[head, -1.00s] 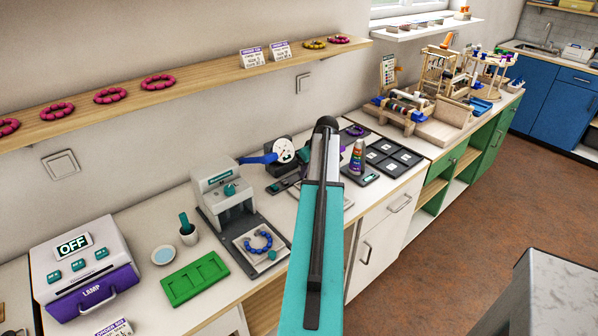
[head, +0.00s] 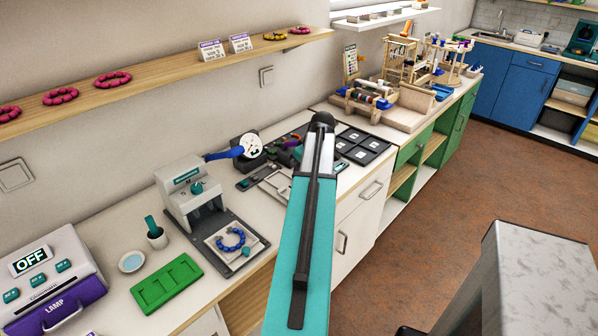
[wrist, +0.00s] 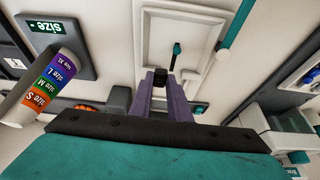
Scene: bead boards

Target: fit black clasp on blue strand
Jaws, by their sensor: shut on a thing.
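The blue strand (head: 230,239) is a ring of blue beads with a teal bead at its lower right. It lies on a white square plate (head: 254,251) in front of the grey press. In the wrist view, my gripper (wrist: 160,75) has purple fingers closed on a small black piece, seemingly the black clasp (wrist: 159,80); the fingers cover part of it. My gripper is over the worktop, above a white tray (wrist: 153,50) with a teal-handled tool (wrist: 176,52). In the head view my arm hides the gripper.
The grey press (head: 189,190) stands behind the strand. A green tray (head: 166,283), small cup (head: 156,236) and lamp box (head: 50,280) are to its left. A size cone (wrist: 45,90) stands beside the gripper in the wrist view. Black square trays (head: 362,147) lie farther right.

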